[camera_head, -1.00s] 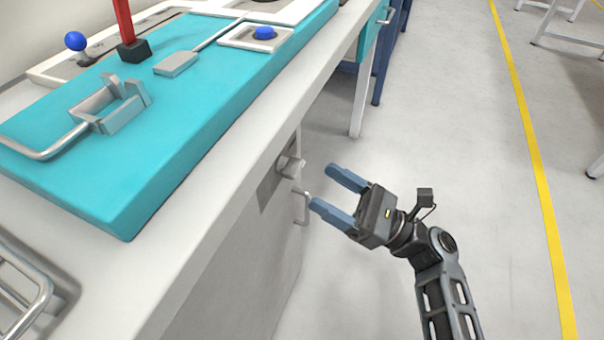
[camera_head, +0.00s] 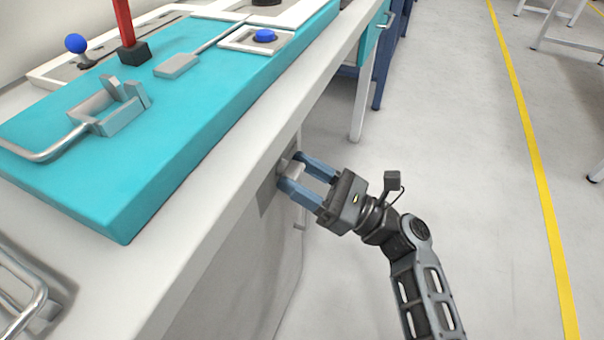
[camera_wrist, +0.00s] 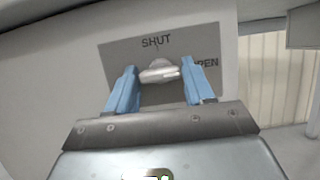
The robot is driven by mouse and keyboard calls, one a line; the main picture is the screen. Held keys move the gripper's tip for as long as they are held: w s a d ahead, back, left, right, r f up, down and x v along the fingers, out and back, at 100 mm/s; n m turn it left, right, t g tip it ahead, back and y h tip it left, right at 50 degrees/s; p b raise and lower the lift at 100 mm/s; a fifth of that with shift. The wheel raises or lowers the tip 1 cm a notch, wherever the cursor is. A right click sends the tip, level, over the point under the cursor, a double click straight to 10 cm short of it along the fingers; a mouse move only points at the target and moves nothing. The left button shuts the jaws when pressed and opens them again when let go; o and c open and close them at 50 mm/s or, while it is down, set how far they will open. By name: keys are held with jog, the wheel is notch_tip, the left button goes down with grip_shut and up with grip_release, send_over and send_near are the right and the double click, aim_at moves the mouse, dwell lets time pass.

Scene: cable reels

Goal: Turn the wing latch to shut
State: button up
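The wing latch (camera_wrist: 159,73) is a small pale metal piece on a grey plate (camera_wrist: 121,56) on the cabinet front. The plate reads SHUT above the latch; at its right edge the letters of OPEN partly show, cut by a finger. The wing lies roughly level in the wrist view. My gripper (camera_head: 294,172) is open, with one blue finger on each side of the latch. The wrist view shows gaps between the fingers and the wing. In the head view the latch (camera_head: 291,168) is partly hidden by the fingers.
The white bench top (camera_head: 215,215) overhangs above, carrying a teal board (camera_head: 185,120) with a metal clamp and a red lever.

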jog(key=c, duration=0.6)
jog(key=shift+c, duration=0.2)
jog(key=shift+n, duration=0.3)
jog(key=n+g+h+b, duration=0.1)
jog(key=n+g, duration=0.2)
jog(key=n, duration=0.4)
jog(key=n+g+h+b, duration=0.1)
jog(key=n+g, duration=0.2)
jog(key=n, duration=0.4)
jog(key=n+g+h+b, duration=0.1)
jog(key=n+g+b, duration=0.1)
jog(key=n, duration=0.5)
jog(key=shift+w+d+r+n+g, duration=0.1)
jog(key=shift+w+r+n+g, duration=0.15)
jog(key=shift+n+g, duration=0.15)
jog(key=o, duration=1.1)
jog(key=shift+c, duration=0.2)
